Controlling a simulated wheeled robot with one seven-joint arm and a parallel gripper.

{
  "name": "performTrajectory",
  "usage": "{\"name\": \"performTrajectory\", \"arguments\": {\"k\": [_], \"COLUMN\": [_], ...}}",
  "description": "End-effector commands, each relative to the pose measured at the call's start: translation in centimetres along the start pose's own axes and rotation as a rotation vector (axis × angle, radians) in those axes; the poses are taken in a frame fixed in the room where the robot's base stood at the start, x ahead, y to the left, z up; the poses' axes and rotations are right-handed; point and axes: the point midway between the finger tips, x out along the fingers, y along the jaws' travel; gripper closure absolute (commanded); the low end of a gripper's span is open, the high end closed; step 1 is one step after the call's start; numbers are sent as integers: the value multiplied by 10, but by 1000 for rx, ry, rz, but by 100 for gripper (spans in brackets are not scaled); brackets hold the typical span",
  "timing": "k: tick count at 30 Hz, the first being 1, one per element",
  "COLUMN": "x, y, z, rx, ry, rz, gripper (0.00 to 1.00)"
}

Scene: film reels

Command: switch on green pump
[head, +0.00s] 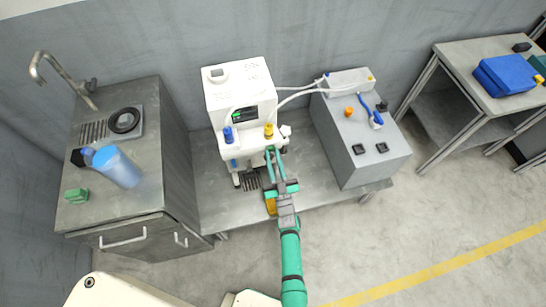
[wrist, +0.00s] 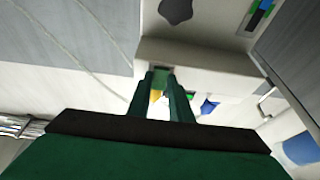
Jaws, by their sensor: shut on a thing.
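A white machine (head: 240,95) with a small green-lit display stands on the low grey table. A yellow knob (head: 268,131) and a blue knob (head: 228,135) are on its front. My gripper (head: 271,151) reaches its front just below the yellow knob. I cannot make out which part is the green pump.
A grey box (head: 360,140) with black switches and an orange button (head: 349,112) stands right of the machine, joined by white hoses. A sink cabinet (head: 130,190) at left holds a blue bottle (head: 117,167) and a green block (head: 76,195). Floor at right front is clear.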

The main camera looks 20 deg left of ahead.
Motion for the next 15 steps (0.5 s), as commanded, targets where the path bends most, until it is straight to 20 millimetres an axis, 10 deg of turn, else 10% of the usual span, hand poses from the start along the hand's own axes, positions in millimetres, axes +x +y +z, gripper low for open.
{"name": "performTrajectory", "arguments": {"k": [6, 9, 15], "x": [-1, -1, -1], "y": [2, 2, 1], "z": [-1, 0, 0], "rx": [0, 0, 0], "ry": [1, 0, 0], "rz": [2, 2, 0], "gripper": [100, 62, 62]}}
